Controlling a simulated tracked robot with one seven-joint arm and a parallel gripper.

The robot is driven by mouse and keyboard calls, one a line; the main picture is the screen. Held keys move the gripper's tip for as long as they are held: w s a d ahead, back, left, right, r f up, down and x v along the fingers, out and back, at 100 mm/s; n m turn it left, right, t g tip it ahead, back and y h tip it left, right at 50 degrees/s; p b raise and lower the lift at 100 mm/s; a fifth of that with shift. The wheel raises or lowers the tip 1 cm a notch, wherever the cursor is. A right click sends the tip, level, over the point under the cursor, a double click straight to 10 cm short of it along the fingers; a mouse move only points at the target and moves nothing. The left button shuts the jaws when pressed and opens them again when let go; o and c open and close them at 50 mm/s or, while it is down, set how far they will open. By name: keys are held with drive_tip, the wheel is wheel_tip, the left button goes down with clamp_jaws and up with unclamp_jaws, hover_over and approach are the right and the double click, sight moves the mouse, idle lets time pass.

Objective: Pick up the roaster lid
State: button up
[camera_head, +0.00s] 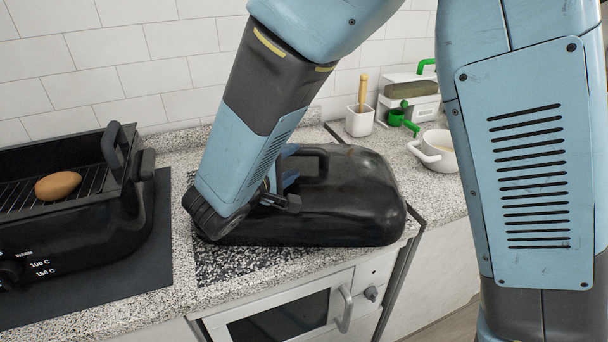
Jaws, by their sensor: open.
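The roaster lid (355,205) is a black, rounded, glossy cover lying on the counter in the middle of the view. Its raised handle (322,160) shows on top, partly behind my arm. My gripper (282,190) is at the handle's left side, over the lid's left part. It is open, with a dark finger pointing right over the lid. My wrist hides the lid's left end and much of the gripper. I cannot tell whether the fingers touch the handle.
A black roaster base (75,215) with a rack and a brown egg-shaped item (58,186) stands at left on a dark mat (150,270). A white bowl (437,150), a white cup (359,122) and a green scoop (402,118) stand behind right. An oven (290,312) is below the counter.

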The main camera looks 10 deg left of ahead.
sight(300, 154)
drive_tip(key=x, duration=0.2)
drive_tip(key=shift+w+d, duration=0.1)
drive_tip(key=shift+w, duration=0.15)
drive_tip(key=shift+a+x, duration=0.25)
drive_tip(key=shift+x, duration=1.05)
drive_tip(key=shift+a+x, duration=0.25)
drive_tip(key=shift+x, duration=1.05)
drive_tip(key=shift+w, duration=0.15)
drive_tip(key=shift+c, duration=0.5)
clamp_jaws()
